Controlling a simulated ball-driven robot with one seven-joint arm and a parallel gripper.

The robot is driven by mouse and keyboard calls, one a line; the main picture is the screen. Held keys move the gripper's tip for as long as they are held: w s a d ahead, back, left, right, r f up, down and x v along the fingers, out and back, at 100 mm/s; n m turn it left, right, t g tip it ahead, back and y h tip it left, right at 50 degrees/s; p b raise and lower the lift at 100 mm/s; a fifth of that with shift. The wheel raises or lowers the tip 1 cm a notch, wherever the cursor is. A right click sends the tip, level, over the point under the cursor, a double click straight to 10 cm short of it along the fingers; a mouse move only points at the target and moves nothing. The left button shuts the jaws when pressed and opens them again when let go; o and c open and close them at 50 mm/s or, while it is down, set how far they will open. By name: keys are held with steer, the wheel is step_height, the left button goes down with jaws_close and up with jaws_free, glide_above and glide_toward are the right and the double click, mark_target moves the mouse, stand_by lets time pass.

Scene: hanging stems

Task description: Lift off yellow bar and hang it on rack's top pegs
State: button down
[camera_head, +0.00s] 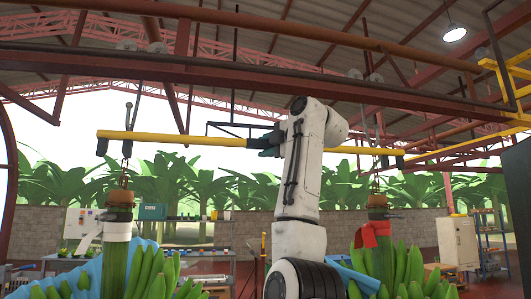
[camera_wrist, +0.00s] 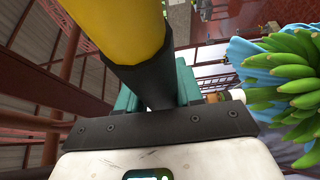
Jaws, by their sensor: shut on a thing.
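The yellow bar (camera_head: 190,138) runs nearly level across the head view, with dark ends near the left and right hangers. My gripper (camera_head: 268,142) is shut on its middle; my arm hides part of the bar. In the wrist view, the teal fingers of my gripper (camera_wrist: 160,88) close around a black sleeve on the yellow bar (camera_wrist: 125,25). Banana stems hang below the bar's two ends, a left stem (camera_head: 116,245) and a right stem (camera_head: 378,240) with a red ribbon. I cannot tell whether the bar touches their hangers. I cannot make out the rack's top pegs.
A dark red overhead rail (camera_head: 240,75) crosses above the bar, with hanger wheels on it. A yellow frame (camera_head: 500,70) stands at upper right. A white cabinet (camera_head: 457,242) and blue shelving (camera_head: 489,235) stand at right. Green bananas (camera_wrist: 285,72) hang close at right in the wrist view.

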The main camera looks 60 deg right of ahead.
steer(key=s+a+b, duration=0.5)
steer(key=a, duration=0.1)
steer(key=shift+s+a, duration=0.35)
stand_by(0.6)
steer(key=shift+w, duration=0.1)
stand_by(0.4)
